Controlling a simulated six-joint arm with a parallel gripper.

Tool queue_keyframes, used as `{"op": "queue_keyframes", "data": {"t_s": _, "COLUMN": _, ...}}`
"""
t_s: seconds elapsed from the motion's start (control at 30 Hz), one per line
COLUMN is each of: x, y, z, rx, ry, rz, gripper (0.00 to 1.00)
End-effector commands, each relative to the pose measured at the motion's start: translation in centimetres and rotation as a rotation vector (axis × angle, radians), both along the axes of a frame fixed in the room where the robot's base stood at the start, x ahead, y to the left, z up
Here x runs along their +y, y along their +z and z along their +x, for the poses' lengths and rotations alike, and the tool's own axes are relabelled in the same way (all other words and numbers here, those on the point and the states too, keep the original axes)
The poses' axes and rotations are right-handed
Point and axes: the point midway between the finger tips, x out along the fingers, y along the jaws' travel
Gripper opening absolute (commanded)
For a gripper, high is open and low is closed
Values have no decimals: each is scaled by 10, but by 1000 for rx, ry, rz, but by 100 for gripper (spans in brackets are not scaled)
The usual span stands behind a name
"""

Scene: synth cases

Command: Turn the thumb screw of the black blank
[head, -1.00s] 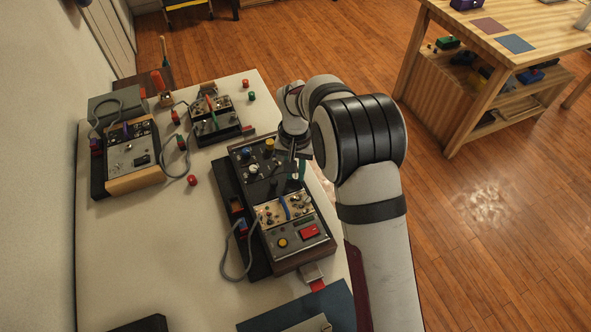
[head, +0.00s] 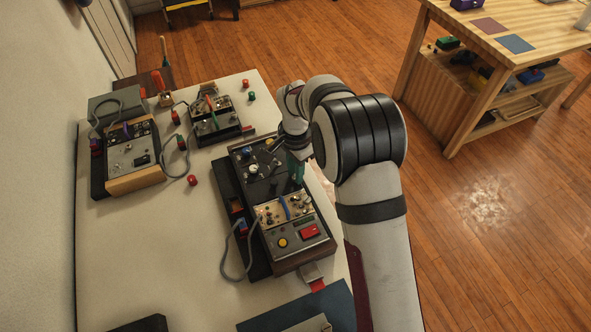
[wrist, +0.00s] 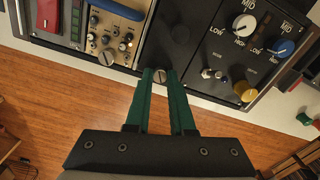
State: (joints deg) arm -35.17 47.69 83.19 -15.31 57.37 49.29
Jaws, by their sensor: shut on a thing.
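The black blank (wrist: 178,38) is a plain dark panel in the wrist view, between a tan module and a black module with knobs. Its thumb screw (wrist: 158,76), a slotted grey head, is at the panel's near edge. My gripper (wrist: 159,77) has green fingers, shut on the thumb screw with its head between the tips. In the head view the blank (head: 277,186) is partly visible in the front case. My gripper (head: 296,175) is at its right edge, and the arm hides the contact.
The black module (wrist: 235,50) with white, blue and yellow knobs is on one side. The tan module (wrist: 115,30), with its own slotted screw (wrist: 107,57), is on the other. Two more cases (head: 130,155) (head: 215,118) stand on the pale table. Loose cables lie beside the cases.

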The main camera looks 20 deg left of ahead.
Motion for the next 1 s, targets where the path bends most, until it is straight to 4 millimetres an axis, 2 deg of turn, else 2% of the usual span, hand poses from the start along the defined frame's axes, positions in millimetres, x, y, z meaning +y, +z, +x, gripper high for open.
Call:
{"op": "queue_keyframes", "data": {"t_s": 0.57, "x": 0, "y": 0, "z": 0, "rx": 0, "ry": -25, "rz": 0, "gripper": 0}}
{"op": "queue_keyframes", "data": {"t_s": 0.6, "x": 0, "y": 0, "z": 0, "rx": 0, "ry": -25, "rz": 0, "gripper": 29}}
{"op": "queue_keyframes", "data": {"t_s": 0.73, "x": 0, "y": 0, "z": 0, "rx": 0, "ry": -25, "rz": 0, "gripper": 52}}
{"op": "queue_keyframes", "data": {"t_s": 1.0, "x": 0, "y": 0, "z": 0, "rx": 0, "ry": -25, "rz": 0, "gripper": 53}}
